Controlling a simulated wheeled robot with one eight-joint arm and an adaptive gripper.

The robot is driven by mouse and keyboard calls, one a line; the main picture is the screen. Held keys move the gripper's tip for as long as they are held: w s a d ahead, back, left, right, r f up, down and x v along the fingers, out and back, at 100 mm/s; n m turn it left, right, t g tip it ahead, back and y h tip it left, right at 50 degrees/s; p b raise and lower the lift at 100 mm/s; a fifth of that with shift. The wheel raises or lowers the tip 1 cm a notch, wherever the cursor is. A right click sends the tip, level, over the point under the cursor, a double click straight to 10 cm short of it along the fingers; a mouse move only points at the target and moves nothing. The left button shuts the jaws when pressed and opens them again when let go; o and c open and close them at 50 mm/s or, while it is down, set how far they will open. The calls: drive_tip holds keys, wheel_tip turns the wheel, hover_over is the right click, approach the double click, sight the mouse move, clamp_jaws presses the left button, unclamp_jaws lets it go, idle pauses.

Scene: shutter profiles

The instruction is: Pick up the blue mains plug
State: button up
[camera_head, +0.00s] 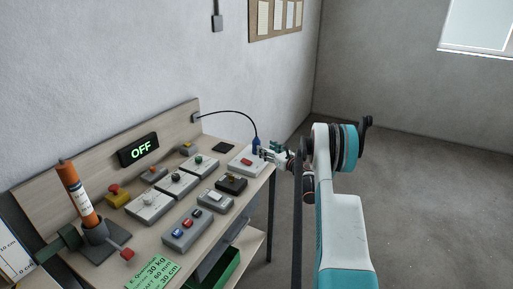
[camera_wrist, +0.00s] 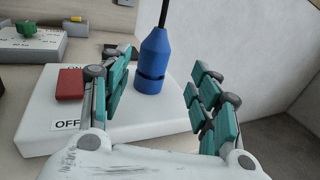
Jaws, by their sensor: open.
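The blue mains plug (camera_wrist: 151,65) stands upright on a white switch box (camera_wrist: 38,124), with a black cable rising from its top. In the head view the plug (camera_head: 256,144) is at the right end of the workbench. My gripper (camera_wrist: 162,98) is open, with teal finger pads. In the wrist view the plug shows between the two fingers, closer to the left one, and no finger is seen closed on it. In the head view my gripper (camera_head: 268,153) is just right of the plug. The plug's lower end meets the box top.
The white box has a red rocker switch (camera_wrist: 69,83) beside the plug, near the left finger. The cable (camera_head: 232,112) arcs to the back panel. Several switch boxes and an orange cylinder (camera_head: 76,189) stand on the bench (camera_head: 218,257). Open floor (camera_head: 420,200) lies to the right.

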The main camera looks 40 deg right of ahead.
sight(257, 144)
drive_tip(key=w, duration=0.1)
drive_tip(key=w+b, duration=0.1)
drive_tip(key=w, duration=0.1)
drive_tip(key=w+a, duration=0.1)
drive_tip(key=w, duration=0.1)
drive_tip(key=shift+b, duration=0.3)
drive_tip(key=shift+w+d+r, duration=0.1)
drive_tip(key=shift+w+d, duration=0.05)
drive_tip(key=shift+w, duration=0.25)
drive_tip(key=c, duration=1.1)
